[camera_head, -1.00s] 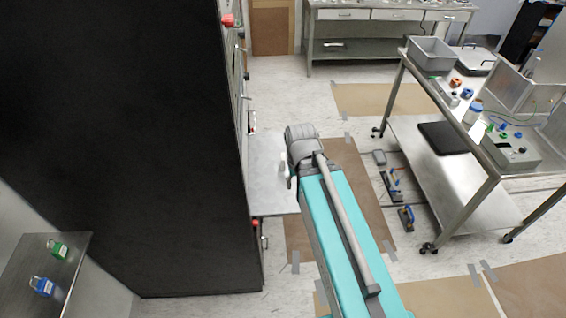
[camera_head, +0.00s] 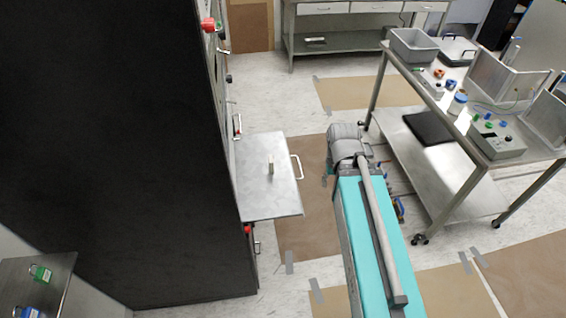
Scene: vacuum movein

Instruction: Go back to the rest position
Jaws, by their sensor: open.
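My arm, teal with a grey joint at its far end, reaches from the bottom edge into the middle of the floor. My gripper does not show; the arm hides whatever is below and beyond the grey joint. A flat steel panel (camera_head: 257,195) stands out from the right side of the tall black cabinet (camera_head: 130,150). It has a pale handle (camera_head: 299,167) at its outer edge and a small upright piece (camera_head: 271,164) on top. A clear gap shows between the panel and my arm.
A steel cart (camera_head: 440,185) with a grey bin (camera_head: 413,45) and several small parts stands close on the right of my arm. A steel bench (camera_head: 350,45) is at the back. Two padlocks, green (camera_head: 40,273) and blue (camera_head: 30,312), are at lower left. Floor beyond the panel is clear.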

